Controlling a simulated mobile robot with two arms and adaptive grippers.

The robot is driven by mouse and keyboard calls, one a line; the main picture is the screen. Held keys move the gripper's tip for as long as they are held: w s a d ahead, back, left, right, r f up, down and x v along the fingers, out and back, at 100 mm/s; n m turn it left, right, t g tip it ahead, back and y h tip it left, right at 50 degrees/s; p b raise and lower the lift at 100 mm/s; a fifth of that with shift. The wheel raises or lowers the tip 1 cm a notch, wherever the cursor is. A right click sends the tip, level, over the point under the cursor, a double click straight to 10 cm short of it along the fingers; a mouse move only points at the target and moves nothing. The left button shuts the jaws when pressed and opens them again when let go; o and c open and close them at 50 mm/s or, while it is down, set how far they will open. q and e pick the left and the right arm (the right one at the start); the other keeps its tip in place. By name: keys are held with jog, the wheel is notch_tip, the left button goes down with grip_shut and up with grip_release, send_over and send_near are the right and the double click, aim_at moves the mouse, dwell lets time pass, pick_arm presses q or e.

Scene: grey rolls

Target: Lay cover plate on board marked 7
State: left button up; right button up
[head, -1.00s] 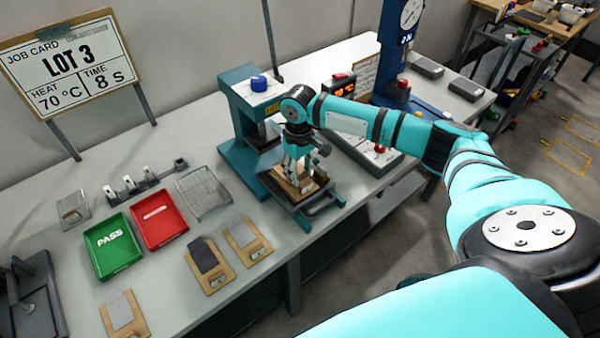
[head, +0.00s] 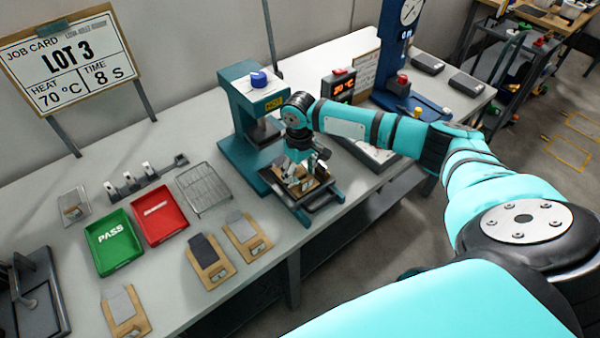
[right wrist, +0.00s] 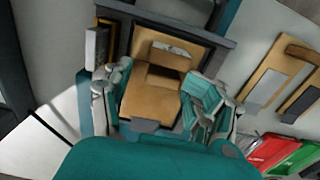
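My right gripper (head: 300,172) points down over the press's sliding tray (head: 318,205). A wooden board (right wrist: 150,103) with a pale label lies in that tray. In the right wrist view the two fingers (right wrist: 158,98) stand apart on either side of this board, with nothing visibly clamped. Three more wooden boards, each with a grey sheet, lie along the bench front: right (head: 254,250), middle (head: 216,275) and left (head: 128,328). Their numbers are too small to read, so I cannot tell which is 7. I cannot pick out the cover plate for sure. My left gripper is out of view.
The teal press (head: 232,150) stands behind the tray. A green PASS bin (head: 130,262), a red bin (head: 175,235), a wire rack (head: 190,180) and a clear holder (head: 72,192) are to the left. A controller (head: 338,90) and blue gauge stand (head: 395,60) are to the right.

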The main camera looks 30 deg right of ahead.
jog(key=shift+a+r, duration=0.1)
jog(key=shift+r, duration=0.05)
jog(key=shift+r, duration=0.15)
notch_tip(320, 180, up, 12)
jog(key=b, duration=0.2)
jog(key=shift+w+r, duration=0.2)
dwell(0.4)
